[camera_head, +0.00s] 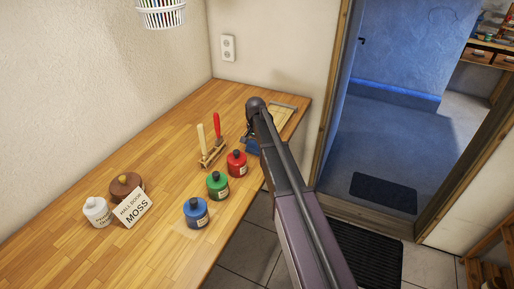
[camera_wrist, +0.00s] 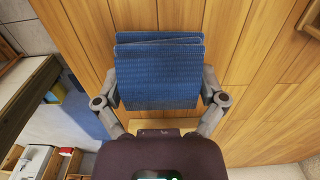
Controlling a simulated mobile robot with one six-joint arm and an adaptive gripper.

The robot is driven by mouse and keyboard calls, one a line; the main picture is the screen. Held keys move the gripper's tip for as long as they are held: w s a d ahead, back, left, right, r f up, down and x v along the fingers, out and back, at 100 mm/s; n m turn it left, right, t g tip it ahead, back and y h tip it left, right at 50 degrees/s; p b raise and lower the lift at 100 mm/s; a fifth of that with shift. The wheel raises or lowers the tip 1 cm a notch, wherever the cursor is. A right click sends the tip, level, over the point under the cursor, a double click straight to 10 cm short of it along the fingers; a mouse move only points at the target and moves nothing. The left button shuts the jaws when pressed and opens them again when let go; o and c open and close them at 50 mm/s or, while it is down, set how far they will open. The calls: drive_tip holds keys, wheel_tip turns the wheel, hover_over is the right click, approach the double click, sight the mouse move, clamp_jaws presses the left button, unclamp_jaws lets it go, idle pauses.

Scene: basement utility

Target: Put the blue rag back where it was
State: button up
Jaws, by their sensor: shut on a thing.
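The blue rag (camera_wrist: 158,72) is a folded, textured cloth between the two fingers of my gripper (camera_wrist: 160,88) in the wrist view. The fingers press on its left and right sides. In the head view a small part of the blue rag (camera_head: 251,148) shows beside my arm, near the far right end of the wooden worktop (camera_head: 150,150). My arm hides most of the gripper there. I cannot tell whether the rag touches the worktop.
A shallow wooden tray (camera_head: 289,108) lies at the worktop's far right corner. Red (camera_head: 237,164), green (camera_head: 217,186) and blue (camera_head: 196,213) bottles stand nearby, with a tool rack (camera_head: 211,152) behind. A MOSS card (camera_head: 133,208), white bottle (camera_head: 97,212) and brown pot (camera_head: 126,186) stand left.

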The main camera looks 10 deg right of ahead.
drive_tip(key=shift+f, duration=0.15)
drive_tip(key=o, duration=0.7)
drive_tip(key=shift+r, duration=0.2)
wheel_tip(320, 180, up, 12)
drive_tip(key=p, duration=1.2)
idle(0.6)
drive_tip(key=s+n, duration=0.2)
drive_tip(key=s, duration=0.7)
drive_tip(key=s+n, duration=0.2)
drive_tip(key=s, duration=0.8)
drive_tip(key=s+n, duration=0.3)
drive_tip(key=s, duration=0.7)
drive_tip(key=shift+d, duration=0.35)
